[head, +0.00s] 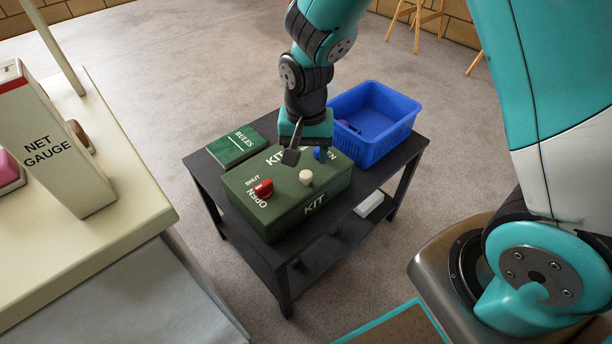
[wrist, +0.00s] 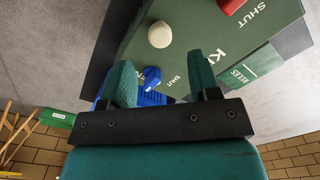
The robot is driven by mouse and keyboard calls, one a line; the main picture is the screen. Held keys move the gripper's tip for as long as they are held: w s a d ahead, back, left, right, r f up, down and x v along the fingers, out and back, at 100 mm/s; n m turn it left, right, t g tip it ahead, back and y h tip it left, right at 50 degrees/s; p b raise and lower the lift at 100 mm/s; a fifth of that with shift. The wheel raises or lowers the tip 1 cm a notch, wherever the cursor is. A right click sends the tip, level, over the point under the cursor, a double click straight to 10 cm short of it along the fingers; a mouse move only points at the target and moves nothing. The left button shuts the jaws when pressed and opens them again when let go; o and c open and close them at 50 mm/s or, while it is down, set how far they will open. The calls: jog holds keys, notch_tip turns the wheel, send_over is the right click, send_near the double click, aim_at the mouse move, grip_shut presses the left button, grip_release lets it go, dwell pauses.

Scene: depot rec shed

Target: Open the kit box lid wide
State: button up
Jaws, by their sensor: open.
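The green kit box (head: 277,222) sits on a dark table with its lid (head: 285,195) down. A red latch (head: 263,188) is on top at the left, between the words SHUT and OPEN; it also shows at the top edge of the wrist view (wrist: 231,6). A cream knob (head: 306,177) stands near the middle front edge, and in the wrist view (wrist: 160,34) it is beyond the fingers. A blue latch (wrist: 152,76) shows near the left finger; in the head view (head: 318,154) it is partly hidden. My gripper (wrist: 159,62) is open and empty above the lid's far side.
A green RULES book (head: 236,146) lies behind the box's left side. A blue basket (head: 402,136) stands on the table at the right. A cream counter (head: 150,205) with a NET GAUGE box (head: 60,150) is at the left. The table has a lower shelf (head: 315,265).

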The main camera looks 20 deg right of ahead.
aim_at(306, 174)
notch_tip(306, 174, down, 6)
jog(key=shift+r+b, duration=0.1)
jog(key=shift+b, duration=0.55)
grip_shut()
jog(key=shift+r, duration=0.1)
